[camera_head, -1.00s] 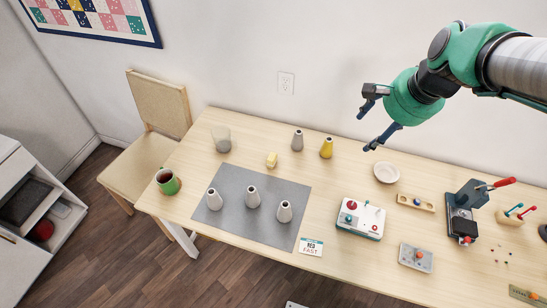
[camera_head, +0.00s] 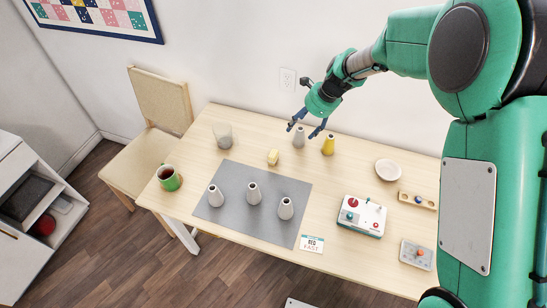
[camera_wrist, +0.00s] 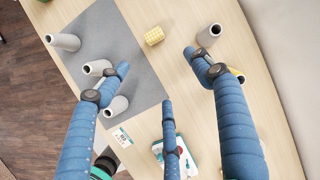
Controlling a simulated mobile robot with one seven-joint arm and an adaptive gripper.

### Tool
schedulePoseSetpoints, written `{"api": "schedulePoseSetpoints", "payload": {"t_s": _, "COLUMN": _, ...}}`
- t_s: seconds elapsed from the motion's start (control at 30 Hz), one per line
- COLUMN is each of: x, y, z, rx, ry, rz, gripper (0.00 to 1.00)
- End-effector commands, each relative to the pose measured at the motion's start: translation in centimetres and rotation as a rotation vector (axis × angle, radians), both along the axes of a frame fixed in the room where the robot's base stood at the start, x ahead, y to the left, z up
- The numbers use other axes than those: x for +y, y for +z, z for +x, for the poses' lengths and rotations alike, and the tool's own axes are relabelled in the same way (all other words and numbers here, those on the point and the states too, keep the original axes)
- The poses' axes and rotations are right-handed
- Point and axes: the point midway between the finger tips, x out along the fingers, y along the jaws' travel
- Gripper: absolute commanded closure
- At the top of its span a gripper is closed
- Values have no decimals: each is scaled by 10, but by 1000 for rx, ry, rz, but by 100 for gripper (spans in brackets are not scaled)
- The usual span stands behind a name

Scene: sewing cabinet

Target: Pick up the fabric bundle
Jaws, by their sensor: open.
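The fabric bundle (camera_head: 273,157) is a small pale yellow block on the table, just behind the grey mat. In the wrist view the bundle (camera_wrist: 154,36) shows a checked yellow surface and lies beyond the fingertips. My gripper (camera_head: 302,131) is open, above the back of the table, to the right of the bundle and apart from it. In the wrist view my gripper (camera_wrist: 158,72) has its blue fingers spread with nothing between them.
Several grey cones stand on the grey mat (camera_head: 230,181). A white bowl (camera_head: 388,169) is at right.

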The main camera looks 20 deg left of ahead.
Motion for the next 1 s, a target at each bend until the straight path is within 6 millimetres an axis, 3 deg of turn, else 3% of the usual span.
{"api": "schedulePoseSetpoints", "payload": {"t_s": 0.03, "x": 12, "y": -19, "z": 3, "rx": 27, "ry": -30, "rz": 5, "gripper": 34}}
{"api": "schedulePoseSetpoints", "payload": {"t_s": 0.2, "x": 43, "y": -66, "z": 10, "rx": 100, "ry": -132, "rz": 22, "gripper": 34}}
{"api": "schedulePoseSetpoints", "payload": {"t_s": 0.4, "x": 62, "y": -98, "z": 13, "rx": 147, "ry": -203, "rz": 31, "gripper": 34}}
{"api": "schedulePoseSetpoints", "payload": {"t_s": 1.0, "x": 68, "y": -110, "z": 13, "rx": 156, "ry": -216, "rz": 31, "gripper": 34}}
